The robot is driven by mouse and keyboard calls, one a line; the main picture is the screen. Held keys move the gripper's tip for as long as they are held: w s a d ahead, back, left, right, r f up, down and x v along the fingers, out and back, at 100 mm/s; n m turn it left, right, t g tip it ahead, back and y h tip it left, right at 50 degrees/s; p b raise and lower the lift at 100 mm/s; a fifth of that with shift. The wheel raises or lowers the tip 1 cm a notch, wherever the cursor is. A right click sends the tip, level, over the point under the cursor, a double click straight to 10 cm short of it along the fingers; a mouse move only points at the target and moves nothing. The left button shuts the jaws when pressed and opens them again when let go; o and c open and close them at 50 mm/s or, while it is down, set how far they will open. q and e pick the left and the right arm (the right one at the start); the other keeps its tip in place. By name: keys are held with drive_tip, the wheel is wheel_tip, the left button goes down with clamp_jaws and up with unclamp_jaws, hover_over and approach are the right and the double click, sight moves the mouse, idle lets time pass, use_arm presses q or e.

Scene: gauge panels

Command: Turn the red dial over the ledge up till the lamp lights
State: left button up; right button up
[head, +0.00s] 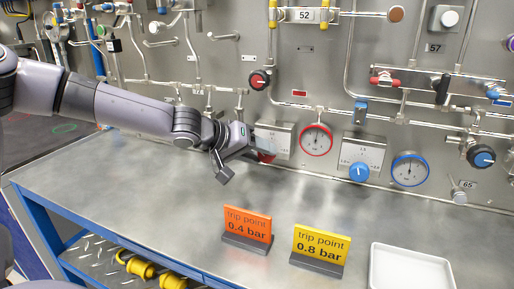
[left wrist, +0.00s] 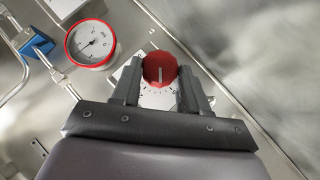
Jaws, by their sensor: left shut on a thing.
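The red dial (head: 267,157) sits low on the panel over the steel ledge (head: 170,185), mostly hidden behind my left gripper (head: 257,148) in the head view. In the left wrist view the red dial (left wrist: 160,69) shows a pale pointer line, and my left gripper (left wrist: 160,78) is shut on it, one finger on each side. Its white scale plate (head: 284,139) shows partly. The red-rimmed gauge (head: 316,141) is just right of it; it also shows in the left wrist view (left wrist: 91,44), its reading too small to tell. I cannot make out a lit lamp. My right gripper is out of view.
A blue dial (head: 359,172) and a blue-rimmed gauge (head: 410,169) are further right. An orange 0.4 bar sign (head: 247,224), a yellow 0.8 bar sign (head: 321,246) and a white tray (head: 410,250) stand on the ledge. Pipes and valves cover the panel above. The ledge's left part is clear.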

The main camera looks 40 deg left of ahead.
use_arm(q)
drive_tip(key=shift+d+r+m+g+y, duration=0.1)
drive_tip(key=shift+d+m+g+y, duration=0.15)
drive_tip(key=shift+m+y, duration=0.4)
drive_tip(key=shift+y, duration=0.25)
drive_tip(key=o, duration=1.1)
drive_tip(key=shift+c, duration=0.2)
drive_tip(key=shift+r, duration=0.1)
drive_tip(key=p+v, duration=0.2)
drive_tip(key=v, duration=0.5)
